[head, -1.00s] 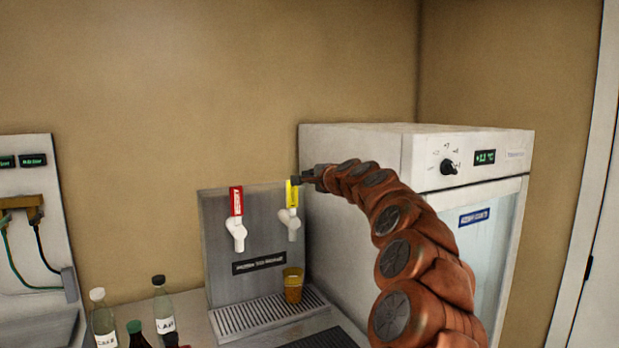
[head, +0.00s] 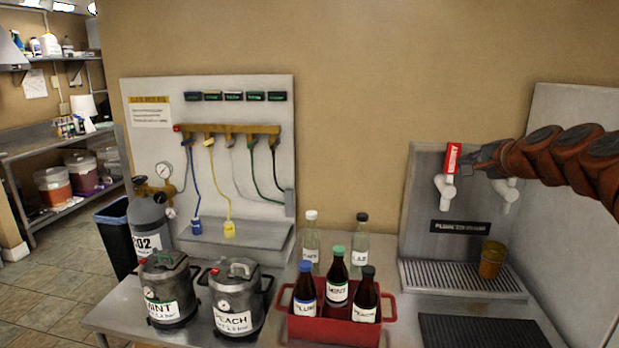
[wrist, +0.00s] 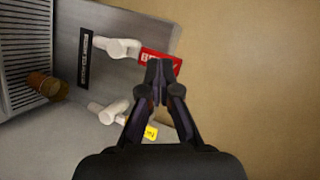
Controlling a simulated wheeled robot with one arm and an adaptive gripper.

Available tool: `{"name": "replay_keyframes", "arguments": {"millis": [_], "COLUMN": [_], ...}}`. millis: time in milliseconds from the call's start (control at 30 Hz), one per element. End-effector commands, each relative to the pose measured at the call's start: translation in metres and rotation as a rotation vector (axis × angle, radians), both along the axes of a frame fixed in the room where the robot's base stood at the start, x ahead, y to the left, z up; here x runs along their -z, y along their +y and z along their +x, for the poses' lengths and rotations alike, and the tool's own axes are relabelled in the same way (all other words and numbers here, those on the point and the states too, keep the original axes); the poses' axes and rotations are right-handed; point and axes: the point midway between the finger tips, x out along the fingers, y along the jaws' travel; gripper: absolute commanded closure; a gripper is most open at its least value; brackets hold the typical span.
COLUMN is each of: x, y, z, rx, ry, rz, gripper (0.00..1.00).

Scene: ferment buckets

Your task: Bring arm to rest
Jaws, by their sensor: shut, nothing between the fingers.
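My gripper (head: 470,162) is at the upper right in the head view, in front of the tap panel and close beside the red tap handle (head: 452,158). In the wrist view my gripper (wrist: 160,68) has its fingertips together with nothing between them. There the red handle (wrist: 158,62) lies partly behind the fingertips; I cannot tell whether they touch. The yellow handle (wrist: 150,132) shows beside the fingers in the wrist view and is hidden by my arm in the head view. A white spout hangs below each handle.
An amber cup (head: 491,260) stands on the drip tray (head: 460,277). A red caddy (head: 335,328) with dark bottles, two clear bottles and two kegs (head: 167,287) stand on the counter to the left. A gas cylinder (head: 147,230) and hose board (head: 235,110) are further left.

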Motion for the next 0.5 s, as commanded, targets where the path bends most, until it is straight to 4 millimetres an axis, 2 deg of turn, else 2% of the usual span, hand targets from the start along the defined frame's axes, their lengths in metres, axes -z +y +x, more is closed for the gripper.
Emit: {"name": "replay_keyframes", "arguments": {"millis": [33, 200, 267, 400, 500], "x": [0.009, 0.05, 0.066, 0.109, 0.141], "y": [0.031, 0.118, 0.144, 0.193, 0.217], "z": [-0.009, -0.053, -0.073, -0.13, -0.176], "rx": [-0.063, -0.268, -0.339, -0.501, -0.608], "ry": [0.036, 0.166, 0.213, 0.333, 0.424], "rz": [-0.037, -0.174, -0.23, -0.355, -0.444], "gripper": [1.0, 1.0, 1.0, 1.0, 1.0]}}
